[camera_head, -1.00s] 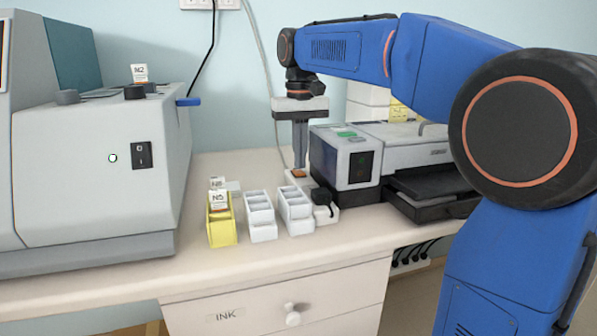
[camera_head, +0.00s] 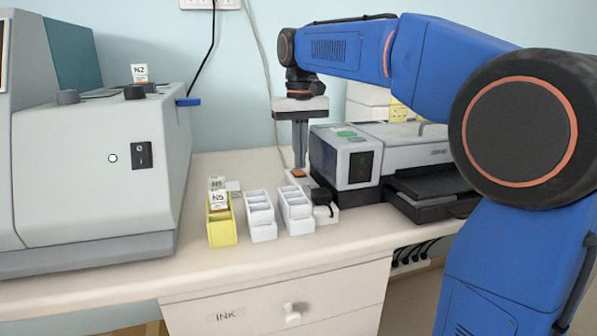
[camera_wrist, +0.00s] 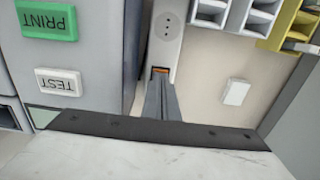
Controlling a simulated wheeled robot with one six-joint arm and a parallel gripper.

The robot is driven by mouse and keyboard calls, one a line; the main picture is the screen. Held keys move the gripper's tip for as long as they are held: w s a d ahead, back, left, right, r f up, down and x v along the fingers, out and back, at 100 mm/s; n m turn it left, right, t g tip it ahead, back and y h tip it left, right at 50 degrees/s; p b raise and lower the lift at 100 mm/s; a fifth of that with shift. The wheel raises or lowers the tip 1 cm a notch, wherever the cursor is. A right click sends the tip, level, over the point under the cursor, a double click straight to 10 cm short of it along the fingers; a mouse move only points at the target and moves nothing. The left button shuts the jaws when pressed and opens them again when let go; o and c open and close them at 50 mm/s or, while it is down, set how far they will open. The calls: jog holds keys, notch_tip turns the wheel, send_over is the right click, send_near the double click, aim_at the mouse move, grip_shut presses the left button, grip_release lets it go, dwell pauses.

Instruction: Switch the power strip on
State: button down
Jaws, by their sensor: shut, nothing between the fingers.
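The white power strip (camera_head: 331,215) lies on the counter between the small white trays and the printer. It also shows in the wrist view (camera_wrist: 167,32) with an empty socket. Its orange switch (camera_head: 298,173) is at the far end and shows in the wrist view (camera_wrist: 160,70) just past my fingertips. I cannot tell whether it is on or off. My gripper (camera_head: 299,166) points straight down, shut and empty, with its tips over or at the switch. The wrist view shows the closed fingers (camera_wrist: 159,78) covering part of it. Contact is unclear.
The printer (camera_head: 345,160) stands close to the right of my fingers. White trays (camera_head: 262,232) and a yellow tray (camera_head: 222,237) stand to the left. A black plug (camera_head: 322,196) sits in the strip's near end. A large grey machine (camera_head: 90,190) fills the left.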

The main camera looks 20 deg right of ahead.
aim_at(300, 172)
jog(key=shift+f, duration=0.7)
dwell(0.7)
notch_tip(300, 172, up, 7)
dwell(1.0)
